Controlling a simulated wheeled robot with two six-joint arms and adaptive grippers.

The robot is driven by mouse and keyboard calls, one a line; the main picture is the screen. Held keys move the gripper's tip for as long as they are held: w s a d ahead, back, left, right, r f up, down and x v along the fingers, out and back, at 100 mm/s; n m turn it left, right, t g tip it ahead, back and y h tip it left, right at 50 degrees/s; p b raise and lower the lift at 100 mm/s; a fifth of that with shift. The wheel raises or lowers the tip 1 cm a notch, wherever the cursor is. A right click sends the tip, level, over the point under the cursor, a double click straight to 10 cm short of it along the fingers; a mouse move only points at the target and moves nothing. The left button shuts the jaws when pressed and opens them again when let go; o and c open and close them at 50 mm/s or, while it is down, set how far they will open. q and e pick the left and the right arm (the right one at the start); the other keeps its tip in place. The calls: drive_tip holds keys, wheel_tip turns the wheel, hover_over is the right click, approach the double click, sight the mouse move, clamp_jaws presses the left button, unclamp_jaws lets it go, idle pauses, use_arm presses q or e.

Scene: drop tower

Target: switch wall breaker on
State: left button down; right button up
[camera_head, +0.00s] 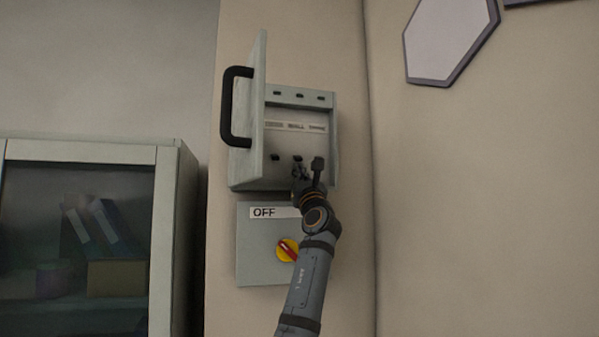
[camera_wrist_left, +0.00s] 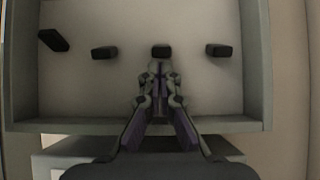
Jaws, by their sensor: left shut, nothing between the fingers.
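The breaker box (camera_head: 331,145) is on the wall with its door (camera_head: 258,110) swung open to the left. A label strip inside (camera_head: 297,127) reads WALL in the middle; its other words are blurred. Small black switches sit above and below the strip. My left gripper (camera_head: 300,170) is shut and empty at the lower row, hiding part of it. In the left wrist view, its closed fingertips (camera_wrist_left: 158,70) are just below a black switch (camera_wrist_left: 161,51), perhaps touching it; I cannot tell. Black switches are to its left (camera_wrist_left: 104,52) and right (camera_wrist_left: 218,50). My right gripper is not in view.
A black handle (camera_head: 228,106) sticks out from the open door. A lower box (camera_head: 252,245) has an OFF label (camera_head: 264,212) and a red and yellow rotary knob (camera_head: 287,250), partly behind my arm. A glass-fronted cabinet (camera_head: 170,230) stands left.

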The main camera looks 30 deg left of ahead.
use_arm(q)
drive_tip(key=shift+s+d+r+p, duration=0.2)
drive_tip(key=shift+r+p, duration=0.15)
drive_tip(key=shift+r, duration=0.05)
idle(0.4)
drive_tip(key=shift+r, duration=0.1)
drive_tip(key=shift+s+d+r+p, duration=0.35)
drive_tip(key=shift+d+r+p, duration=0.1)
drive_tip(key=shift+r+p, duration=0.15)
